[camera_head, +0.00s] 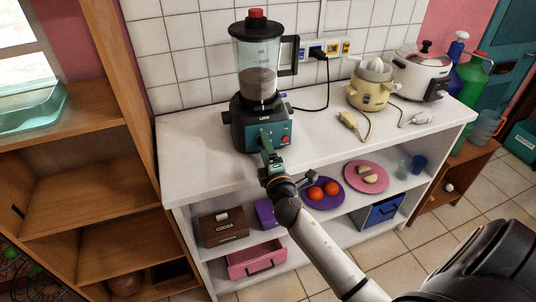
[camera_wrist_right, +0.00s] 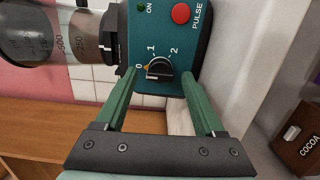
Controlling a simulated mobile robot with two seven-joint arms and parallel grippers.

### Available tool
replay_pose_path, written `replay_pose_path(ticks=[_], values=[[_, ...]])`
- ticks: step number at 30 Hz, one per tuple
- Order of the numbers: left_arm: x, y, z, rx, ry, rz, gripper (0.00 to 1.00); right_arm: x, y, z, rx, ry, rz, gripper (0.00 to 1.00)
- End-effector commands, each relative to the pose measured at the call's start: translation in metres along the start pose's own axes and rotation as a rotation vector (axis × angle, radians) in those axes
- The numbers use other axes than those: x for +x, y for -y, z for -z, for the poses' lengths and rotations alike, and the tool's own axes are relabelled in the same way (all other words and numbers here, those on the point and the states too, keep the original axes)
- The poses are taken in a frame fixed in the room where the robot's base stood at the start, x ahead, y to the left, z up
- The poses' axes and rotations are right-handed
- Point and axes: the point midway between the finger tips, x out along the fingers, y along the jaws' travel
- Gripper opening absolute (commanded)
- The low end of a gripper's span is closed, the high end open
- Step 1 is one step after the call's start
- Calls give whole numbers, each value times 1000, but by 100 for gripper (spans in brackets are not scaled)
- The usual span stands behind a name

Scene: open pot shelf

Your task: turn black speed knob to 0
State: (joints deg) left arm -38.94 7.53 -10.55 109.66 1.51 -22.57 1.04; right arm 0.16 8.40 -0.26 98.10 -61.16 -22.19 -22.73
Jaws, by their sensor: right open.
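The blender (camera_head: 257,85) stands on the white counter, with a teal control panel on its black base and grey-brown contents in its jar. The black speed knob (camera_wrist_right: 158,69) shows in the right wrist view among the marks 0, 1 and 2. A small orange mark shows at its left edge, near the 0; its exact setting is hard to read. My right gripper (camera_head: 267,141) is at the panel and hides the knob in the head view. In the wrist view, its green fingers (camera_wrist_right: 158,77) are open, one on each side of the knob, with gaps visible. My left gripper is out of view.
The red PULSE button (camera_wrist_right: 181,13) is beside the knob. A yellow juicer (camera_head: 368,91) and white cooker (camera_head: 421,75) stand at the counter's right, with cords nearby. A cocoa box (camera_head: 222,228) and purple plate (camera_head: 331,197) are on the shelf below. The counter's front left is clear.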

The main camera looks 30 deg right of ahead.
Motion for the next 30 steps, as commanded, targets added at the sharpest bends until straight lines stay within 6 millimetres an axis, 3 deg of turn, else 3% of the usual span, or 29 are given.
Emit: replay_pose_path(ticks=[5,18,24,30], values=[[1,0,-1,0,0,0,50,-19,2,0,1,-1,3,71],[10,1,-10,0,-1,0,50,-102,2,0,0,1,2,71],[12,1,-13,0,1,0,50,-120,1,0,-1,-1,0,71],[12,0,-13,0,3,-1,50,-124,0,0,-1,0,-1,71]])
